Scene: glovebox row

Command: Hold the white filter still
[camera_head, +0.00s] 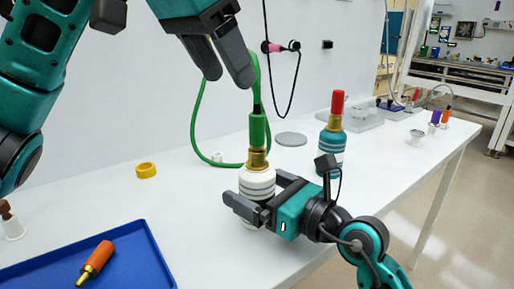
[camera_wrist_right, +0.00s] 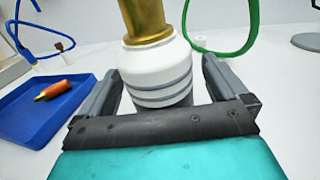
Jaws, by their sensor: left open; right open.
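The white filter (camera_head: 257,181) stands upright on the white table, with grey bands, a brass neck and a green connector (camera_head: 257,130) with a green hose on top. In the right wrist view the filter (camera_wrist_right: 158,72) stands between the fingers of my right gripper (camera_wrist_right: 160,85), with gaps visible at both sides. My right gripper (camera_head: 262,200) is open around its lower body. My left gripper (camera_head: 226,68) is open and empty, above and left of the green connector. The filter's base is partly hidden by my right gripper.
A teal filter with a red cap (camera_head: 332,145) stands behind to the right. A blue tray (camera_head: 135,262) with an orange connector (camera_head: 96,262) lies front left. A yellow ring (camera_head: 146,170) and a grey disc (camera_head: 291,139) lie on the table (camera_head: 205,200). A green hose loops behind.

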